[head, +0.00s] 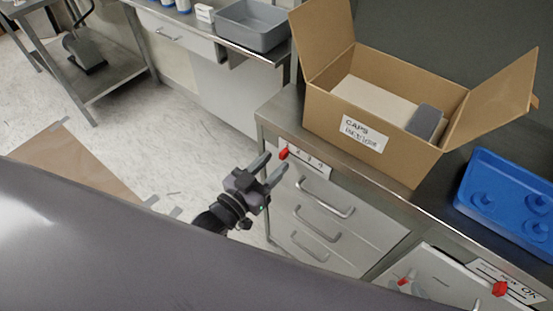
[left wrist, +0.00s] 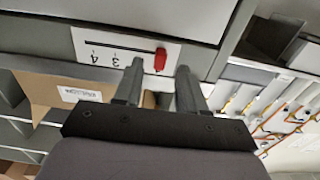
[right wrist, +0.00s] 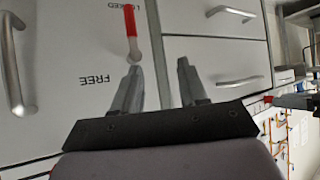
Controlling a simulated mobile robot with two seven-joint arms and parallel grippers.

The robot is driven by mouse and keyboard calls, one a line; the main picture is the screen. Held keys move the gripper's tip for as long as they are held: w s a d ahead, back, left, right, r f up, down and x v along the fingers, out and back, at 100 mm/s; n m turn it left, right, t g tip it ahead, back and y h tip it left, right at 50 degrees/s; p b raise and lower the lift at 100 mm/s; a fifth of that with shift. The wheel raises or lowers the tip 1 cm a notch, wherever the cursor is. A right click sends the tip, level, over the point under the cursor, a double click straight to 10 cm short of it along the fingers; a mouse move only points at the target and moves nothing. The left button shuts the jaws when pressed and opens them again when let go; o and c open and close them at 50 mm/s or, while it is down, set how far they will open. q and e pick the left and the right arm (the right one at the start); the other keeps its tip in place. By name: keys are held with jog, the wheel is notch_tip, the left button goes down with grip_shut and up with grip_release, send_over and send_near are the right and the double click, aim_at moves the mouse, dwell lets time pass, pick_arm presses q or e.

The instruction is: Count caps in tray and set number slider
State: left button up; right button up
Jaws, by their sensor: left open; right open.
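The number slider's red knob (head: 284,153) sits at the left end of a white numbered strip (head: 312,163) on the drawer cabinet. My left gripper (head: 270,172) is open and empty in front of it. In the left wrist view the knob (left wrist: 160,59) shows between the open fingertips (left wrist: 159,68); contact cannot be told. The blue tray (head: 500,228) lies on the counter at the right, cut by the picture edge, with several round blue shapes in it. A cardboard box (head: 340,110) labelled CAPS stands left of it. My right gripper (right wrist: 160,70) is open and empty.
A red-and-white lever (right wrist: 131,35) on a panel marked FREE is just beyond my right fingertips. A second red knob (head: 500,289) sits by an OK label below the tray. A grey bin (head: 252,28) stands on the back counter. The floor at left is mostly clear.

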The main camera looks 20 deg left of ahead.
aim_at(309, 163)
pick_arm(q)
jog(key=shift+x, duration=1.05)
grip_shut()
jog(key=shift+s+d+p, duration=0.2)
jog(key=shift+s+d, duration=0.15)
jog(key=shift+d, duration=0.6)
jog(key=shift+s+d+p, duration=0.15)
jog(key=shift+s+d, duration=0.2)
jog(key=shift+d, duration=0.65)
jog(key=shift+s+d+p, duration=0.2)
jog(key=shift+s+d, duration=0.2)
jog(key=shift+d, duration=0.55)
grip_release()
jog(key=v, duration=0.7)
